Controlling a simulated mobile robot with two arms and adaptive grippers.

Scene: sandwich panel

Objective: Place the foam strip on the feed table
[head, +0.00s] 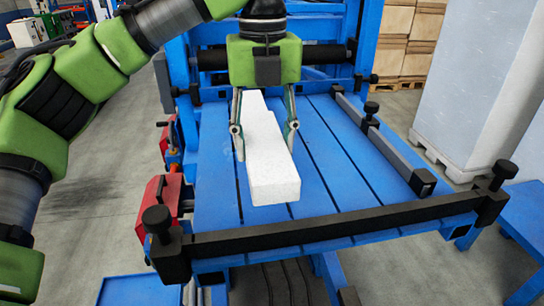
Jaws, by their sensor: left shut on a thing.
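The white foam strip (274,172) is a long block over the blue feed table (340,188). It runs from the far side toward the near edge, its near end the closest part to me. My left gripper (264,132) comes down from above and is shut on the foam strip, one finger on each side. I cannot tell whether the strip's underside touches the table. My right gripper is not in view.
A black bar (335,225) with upright knobs crosses the table's near edge. A grey rail (385,150) runs along its right side. Red parts (160,205) sit at the left. A large pale block (478,80) and stacked boxes (405,40) stand at the right.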

